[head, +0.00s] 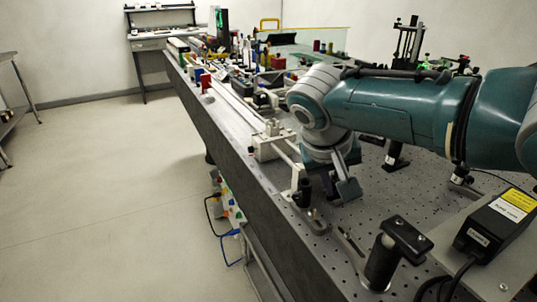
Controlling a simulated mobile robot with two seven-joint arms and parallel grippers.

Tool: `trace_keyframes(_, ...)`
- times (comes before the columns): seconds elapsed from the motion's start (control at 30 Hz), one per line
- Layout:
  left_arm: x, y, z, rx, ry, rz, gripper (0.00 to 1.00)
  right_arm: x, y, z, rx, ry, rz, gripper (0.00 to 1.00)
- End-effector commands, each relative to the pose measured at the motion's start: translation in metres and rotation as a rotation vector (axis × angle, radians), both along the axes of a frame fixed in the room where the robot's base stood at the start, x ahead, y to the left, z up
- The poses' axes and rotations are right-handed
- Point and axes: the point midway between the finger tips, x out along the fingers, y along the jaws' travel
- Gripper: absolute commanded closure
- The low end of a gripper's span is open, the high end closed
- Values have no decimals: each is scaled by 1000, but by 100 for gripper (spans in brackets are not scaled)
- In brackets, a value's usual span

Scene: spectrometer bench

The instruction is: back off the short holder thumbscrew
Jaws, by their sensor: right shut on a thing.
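My right gripper (334,192) reaches down from the teal arm to the front part of the perforated optical bench (262,195). It is shut, low over the bench, right beside a short black holder (303,193). The holder stands upright on a slotted metal base (316,221), close to the bench's left edge. The holder's thumbscrew is hidden at the fingers, so I cannot see its thread or how far out it stands. My left gripper is not in view.
A thicker black post with a flat top plate (381,262) stands nearer. A black power box (494,226) sits at the right. A white rail carriage (270,146) is behind the holder. Optics crowd the far bench. The floor at left is clear.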

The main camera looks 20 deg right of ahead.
Motion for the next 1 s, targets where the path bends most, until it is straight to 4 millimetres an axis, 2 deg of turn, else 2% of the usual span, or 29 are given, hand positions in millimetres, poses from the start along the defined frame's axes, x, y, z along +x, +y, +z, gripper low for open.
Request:
trace_keyframes(0.03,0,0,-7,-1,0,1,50,1,2,-3,-19,7,3,100)
trace_keyframes(0.23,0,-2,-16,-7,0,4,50,2,3,-3,-83,35,2,100)
trace_keyframes(0.8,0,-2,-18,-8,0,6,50,1,3,-2,-109,47,2,100)
trace_keyframes(0.83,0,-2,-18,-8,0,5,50,1,3,-2,-109,47,2,76)
trace_keyframes(1.0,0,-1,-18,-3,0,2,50,1,3,-2,-109,47,2,57)
